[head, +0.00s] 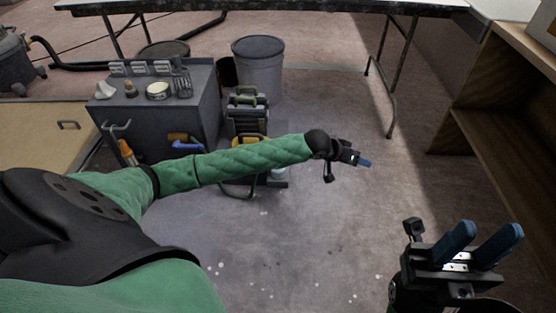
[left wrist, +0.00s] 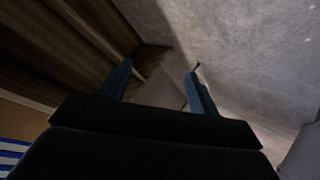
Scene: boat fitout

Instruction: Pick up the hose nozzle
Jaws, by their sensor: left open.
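I cannot make out the hose nozzle for certain in either view. A blue and yellow tool (head: 185,140) and an orange item (head: 127,152) show at the front of the grey cart (head: 212,108), too small to name. My left arm reaches across the head view, and my left gripper (head: 364,162) is over open floor, right of the cart. In the left wrist view, the left gripper's (left wrist: 160,88) two blue fingers stand apart with nothing between them. My right gripper (head: 482,246) is at the lower right of the head view, its blue fingers apart and empty.
On the cart top are a tape roll (head: 158,90) and a black wire holder (head: 183,84). A grey bin (head: 258,68) stands behind, under a folding table (head: 260,6). A wooden shelf unit (head: 505,110) stands at the right. The middle floor is clear.

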